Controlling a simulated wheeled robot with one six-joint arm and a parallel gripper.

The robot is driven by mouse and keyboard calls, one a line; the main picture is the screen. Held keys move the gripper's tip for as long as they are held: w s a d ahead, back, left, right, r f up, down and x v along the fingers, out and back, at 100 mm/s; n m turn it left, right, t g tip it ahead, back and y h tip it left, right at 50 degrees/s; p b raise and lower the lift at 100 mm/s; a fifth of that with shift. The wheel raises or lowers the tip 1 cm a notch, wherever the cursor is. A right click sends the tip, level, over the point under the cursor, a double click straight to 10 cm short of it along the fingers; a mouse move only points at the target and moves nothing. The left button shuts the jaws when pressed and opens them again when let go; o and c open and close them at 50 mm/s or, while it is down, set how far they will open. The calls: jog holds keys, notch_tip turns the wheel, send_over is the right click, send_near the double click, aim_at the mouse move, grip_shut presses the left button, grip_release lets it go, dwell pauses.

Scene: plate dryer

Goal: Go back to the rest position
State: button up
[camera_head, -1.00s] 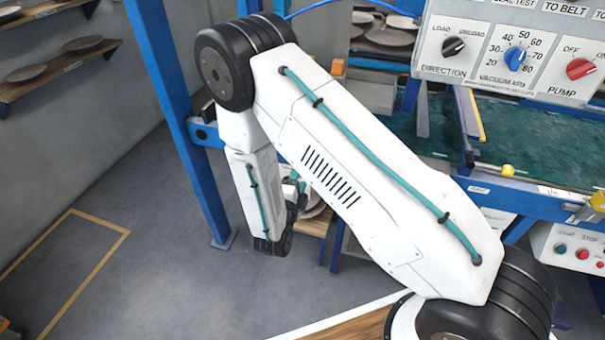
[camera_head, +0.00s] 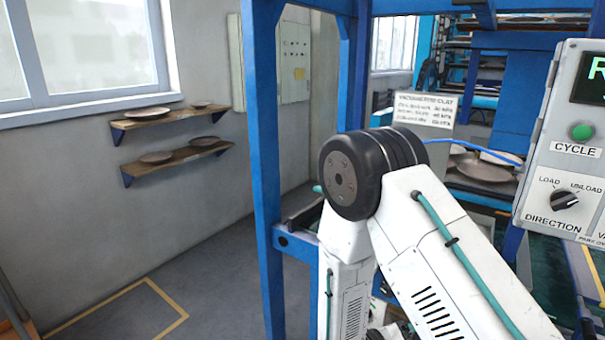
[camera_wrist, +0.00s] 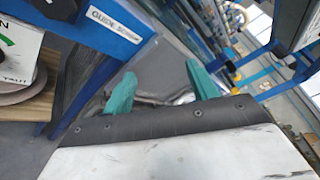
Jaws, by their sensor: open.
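My gripper (camera_wrist: 162,90) shows in the wrist view as two teal fingers set wide apart, open, with nothing between them. In the head view the gripper itself is out of sight; my white arm with its black joint folds down in front of the blue frame. In the wrist view a blue beam with a "GUIDE" label (camera_wrist: 115,22) lies above and left of the fingers, apart from them.
A control panel (camera_head: 572,150) stands at the right in the head view. A blue post (camera_head: 267,170) rises left of my arm. Wall shelves (camera_head: 175,157) hold several plates. A yellow floor outline (camera_head: 165,297) marks bare floor at the lower left. More plates (camera_head: 485,171) lie behind my arm.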

jog(key=s+r+m+g+y, duration=0.3)
jog(key=s+r+m+y, duration=0.4)
jog(key=s+r+m, duration=0.5)
jog(key=s+r+m+g+y, duration=0.3)
jog(key=s+r+m+y, duration=0.5)
jog(key=s+r+m, duration=0.4)
jog(key=shift+s+d+r+m, duration=0.25)
jog(key=shift+r+m, duration=2.25)
jog(key=shift+m, duration=3)
